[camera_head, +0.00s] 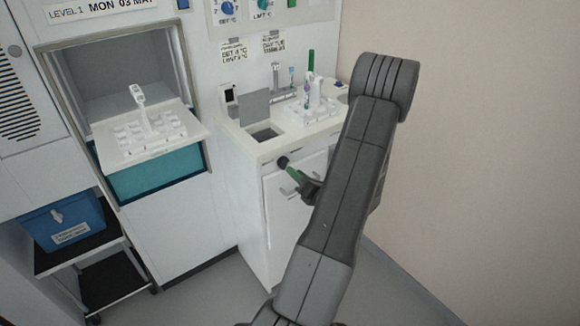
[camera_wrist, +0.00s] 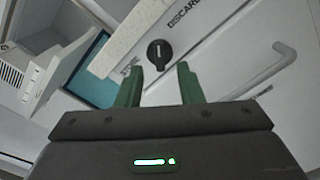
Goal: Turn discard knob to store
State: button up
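The discard knob (camera_wrist: 159,54) is a round black knob with a light pointer mark, on the white cabinet front below the counter edge. In the wrist view the word DISCARD is printed to its upper right and a second label, likely STORE, to its lower left. In the head view the knob (camera_head: 283,161) is a dark disc at the cabinet's upper left. My gripper (camera_wrist: 160,80) has two green fingers, spread apart and empty, just short of the knob with the knob beyond the gap. In the head view my gripper (camera_head: 291,172) is partly hidden by my wrist.
The counter (camera_head: 262,150) above has a square opening, a raised lid and a rack with tubes (camera_head: 316,105). A white tray (camera_head: 150,135) juts from an open bay at left. A blue box (camera_head: 65,222) sits on a shelf.

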aim_at(287, 165)
jog(key=shift+x, duration=2.2)
jog(key=shift+c, duration=0.2)
grip_shut()
